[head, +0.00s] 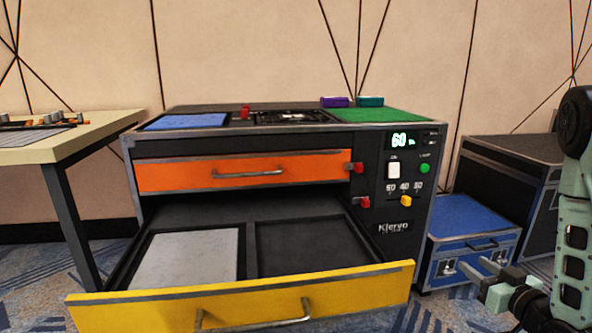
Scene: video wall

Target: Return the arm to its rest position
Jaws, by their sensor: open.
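My gripper (484,272) is at the lower right in the head view, at the end of my pale green arm, which runs down the right edge. Its jaws are open and point left, with nothing seen between them. It is apart from the yellow drawer (352,289), to the right of that drawer's front. The yellow drawer is pulled out from the black cabinet (388,222). The drawer has a grey panel in its left compartment and an empty dark right compartment. The orange drawer (215,174) above looks shut.
A blue case (462,219) and a larger black case (507,162) stand behind my gripper. A table (95,135) stands at left. Purple (335,102) and teal (369,101) blocks sit on the cabinet top. The open drawer juts into the floor space in front.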

